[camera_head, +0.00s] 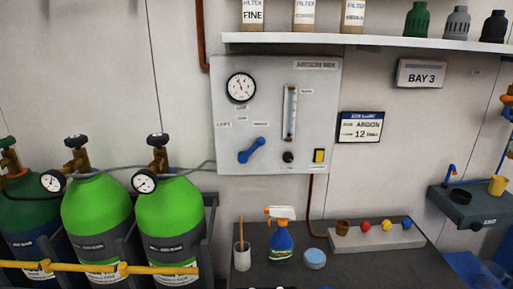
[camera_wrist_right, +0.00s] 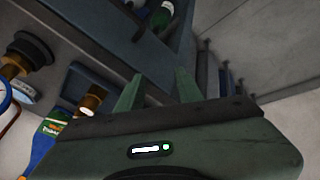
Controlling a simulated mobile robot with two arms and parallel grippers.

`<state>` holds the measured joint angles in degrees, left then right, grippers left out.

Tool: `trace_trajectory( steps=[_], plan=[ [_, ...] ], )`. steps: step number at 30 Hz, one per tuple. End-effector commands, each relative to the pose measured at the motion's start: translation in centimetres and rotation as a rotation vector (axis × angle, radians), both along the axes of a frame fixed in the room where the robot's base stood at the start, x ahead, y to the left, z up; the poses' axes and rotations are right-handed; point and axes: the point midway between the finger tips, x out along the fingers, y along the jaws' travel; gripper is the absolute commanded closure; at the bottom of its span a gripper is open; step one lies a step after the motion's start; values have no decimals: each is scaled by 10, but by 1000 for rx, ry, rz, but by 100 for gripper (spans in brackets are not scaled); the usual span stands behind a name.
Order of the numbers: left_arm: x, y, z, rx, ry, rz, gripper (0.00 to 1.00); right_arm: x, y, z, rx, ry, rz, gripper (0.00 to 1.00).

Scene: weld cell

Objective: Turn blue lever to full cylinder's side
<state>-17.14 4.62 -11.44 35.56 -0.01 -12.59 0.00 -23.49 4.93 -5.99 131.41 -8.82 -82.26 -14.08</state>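The blue lever (camera_head: 251,150) is on the lower left of the grey wall panel (camera_head: 275,163). It lies slanted, from lower left to upper right, with small labels above it on either side. Two green cylinders, one in the middle (camera_head: 96,215) and one at right (camera_head: 171,212), stand left of the panel. Each has a round gauge, the middle one's (camera_head: 53,181) and the right one's (camera_head: 144,182); their needles are too small to read surely. My right gripper (camera_wrist_right: 158,88) shows in the right wrist view, fingers apart and empty, away from the lever. My left gripper is not in view.
A bench (camera_head: 345,265) below the panel holds a spray bottle (camera_head: 281,242), a cup (camera_head: 242,257) and a blue-lidded tin (camera_head: 315,259). A yellow bar (camera_head: 150,270) crosses before the cylinders. A shelf (camera_head: 380,42) juts out above the panel.

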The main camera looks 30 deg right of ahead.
Motion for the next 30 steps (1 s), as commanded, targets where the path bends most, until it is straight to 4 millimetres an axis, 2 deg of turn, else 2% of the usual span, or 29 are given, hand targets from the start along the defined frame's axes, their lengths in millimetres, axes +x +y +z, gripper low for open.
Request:
trace_trajectory(
  steps=[2,3,8,14,17,18,22,24,27,30],
  plan=[
    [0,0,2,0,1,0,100,5,-6,28,-28,-36,9,64],
    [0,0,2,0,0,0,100,18,-13,39,-75,-61,30,64],
    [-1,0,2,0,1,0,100,66,-36,59,-254,-128,123,64],
    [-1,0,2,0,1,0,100,129,-65,101,-522,-189,232,64],
    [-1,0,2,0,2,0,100,171,-84,141,-730,-203,302,64],
    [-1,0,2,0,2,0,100,190,-92,163,-834,-201,332,64],
    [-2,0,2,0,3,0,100,243,-114,244,-1191,-129,426,64],
    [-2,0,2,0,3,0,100,262,-121,284,-1354,-65,463,64],
    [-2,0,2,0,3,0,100,279,-126,330,-1523,23,496,64],
    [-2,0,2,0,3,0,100,287,-128,357,-1622,89,514,64]
  ],
)
